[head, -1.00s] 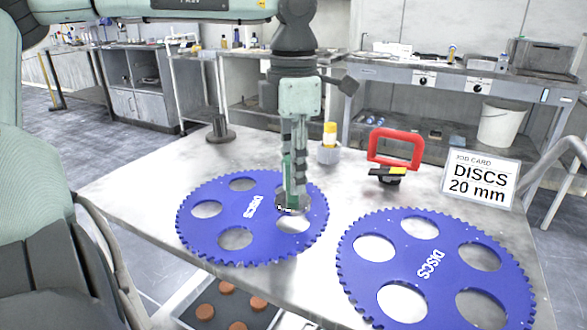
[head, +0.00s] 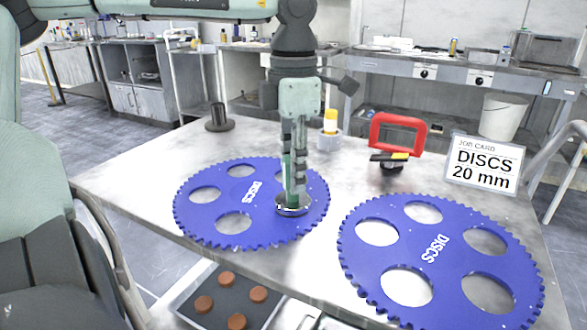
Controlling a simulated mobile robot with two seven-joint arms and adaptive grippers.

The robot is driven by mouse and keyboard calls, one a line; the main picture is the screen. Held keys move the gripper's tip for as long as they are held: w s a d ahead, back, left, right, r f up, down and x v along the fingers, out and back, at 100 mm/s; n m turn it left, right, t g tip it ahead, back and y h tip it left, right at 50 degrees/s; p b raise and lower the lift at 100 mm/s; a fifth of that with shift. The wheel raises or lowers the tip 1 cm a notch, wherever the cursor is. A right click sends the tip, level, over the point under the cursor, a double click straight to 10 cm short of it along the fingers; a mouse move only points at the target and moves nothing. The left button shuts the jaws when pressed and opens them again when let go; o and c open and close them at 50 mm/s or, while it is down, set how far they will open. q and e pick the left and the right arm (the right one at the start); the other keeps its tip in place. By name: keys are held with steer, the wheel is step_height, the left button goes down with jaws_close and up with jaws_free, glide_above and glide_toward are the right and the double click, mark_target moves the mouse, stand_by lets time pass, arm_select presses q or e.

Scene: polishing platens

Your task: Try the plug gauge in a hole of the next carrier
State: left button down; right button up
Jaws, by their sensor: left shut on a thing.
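Two blue toothed carriers marked DISCS lie on the table, the left carrier (head: 222,208) and the right carrier (head: 440,262). Each has several round holes. My left gripper (head: 293,193) points straight down over the right-hand hole of the left carrier. The gauge covers most of that hole. I cannot tell whether it is inside the hole or just above it. My right gripper is out of view.
The job card (head: 483,163) reads DISCS 20 mm. A tray (head: 196,314) with brown discs sits lower, at the front.

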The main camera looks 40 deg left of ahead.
arm_select(q)
steer(key=shift+f+b, duration=0.25)
steer(key=shift+b, duration=0.1)
stand_by(0.4)
steer(key=c, duration=1.1)
jaws_free()
step_height(320, 180, up, 12)
steer(key=shift+r, duration=0.1)
